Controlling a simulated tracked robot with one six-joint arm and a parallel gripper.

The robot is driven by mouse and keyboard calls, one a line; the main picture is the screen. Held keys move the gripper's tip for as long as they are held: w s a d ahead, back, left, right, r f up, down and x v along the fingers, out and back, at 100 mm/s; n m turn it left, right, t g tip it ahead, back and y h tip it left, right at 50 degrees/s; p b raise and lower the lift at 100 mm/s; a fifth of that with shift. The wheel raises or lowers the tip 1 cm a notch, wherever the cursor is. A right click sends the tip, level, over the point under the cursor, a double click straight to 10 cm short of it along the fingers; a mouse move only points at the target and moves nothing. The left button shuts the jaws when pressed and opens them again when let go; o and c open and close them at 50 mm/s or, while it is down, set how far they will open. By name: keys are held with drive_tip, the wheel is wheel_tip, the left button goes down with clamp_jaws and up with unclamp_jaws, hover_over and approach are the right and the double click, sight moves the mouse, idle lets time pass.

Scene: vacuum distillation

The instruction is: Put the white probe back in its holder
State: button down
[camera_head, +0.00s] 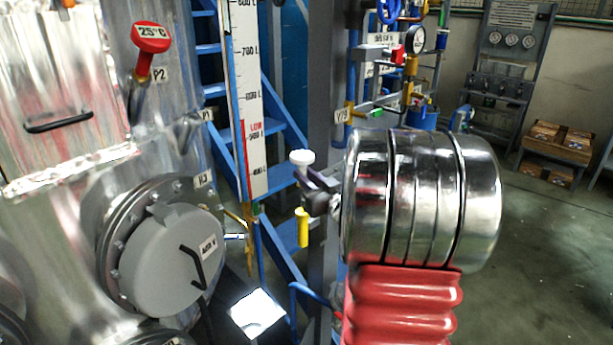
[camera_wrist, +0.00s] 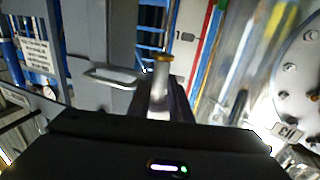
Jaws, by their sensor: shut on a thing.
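The white probe (camera_head: 302,157) is in my gripper (camera_head: 312,188) in the head view. Its white round head is up and a yellow part (camera_head: 303,228) hangs below the jaws, so it stands roughly upright in free air. In the wrist view the probe (camera_wrist: 160,92) shows between the fingers of my gripper (camera_wrist: 162,100), with a yellow ring at its far end. My gripper is shut on it. A metal stub (camera_head: 188,128) beside the P1 label (camera_head: 207,114) on the steel vessel looks like a probe holder and seems empty; its opening is unclear.
A red probe (camera_head: 151,38) marked 25°C sits by the P2 label. A tall level gauge (camera_head: 247,110) and blue stairs (camera_head: 283,142) stand behind the probe. A round hatch (camera_head: 170,260) with a handle juts from the vessel. In the wrist view, a grey panel with a handle (camera_wrist: 110,75) is at left.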

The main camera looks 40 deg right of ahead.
wheel_tip(320, 180, down, 8)
drive_tip(key=shift+f, duration=0.25)
idle(4.2)
drive_tip(key=c, duration=1.5)
unclamp_jaws()
drive_tip(key=shift+c, duration=0.2)
drive_tip(key=v, duration=1.4)
drive_tip(key=shift+w, duration=0.1)
